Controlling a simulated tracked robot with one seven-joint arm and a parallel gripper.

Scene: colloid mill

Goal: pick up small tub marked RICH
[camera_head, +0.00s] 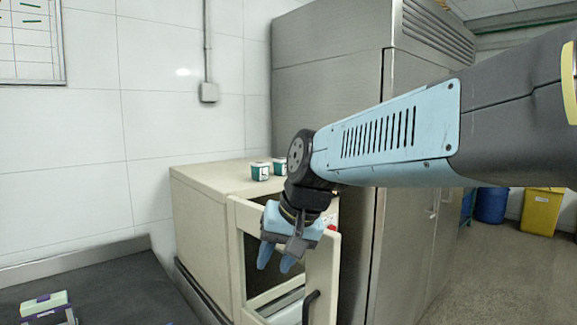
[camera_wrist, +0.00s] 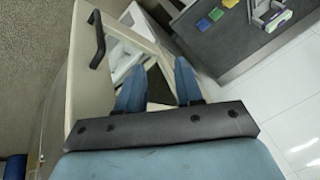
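Two small white and green tubs stand on top of the cream cabinet, one in front (camera_head: 260,172) and one just behind it to the right (camera_head: 279,167). Their labels are too small to read, so I cannot tell which is marked RICH.
The cream cabinet (camera_head: 205,215) stands against the tiled wall, beside a tall steel cabinet (camera_head: 325,95). A dark worktop (camera_head: 105,290) lies at left, with coloured items. A yellow bin (camera_head: 541,212) stands far right.

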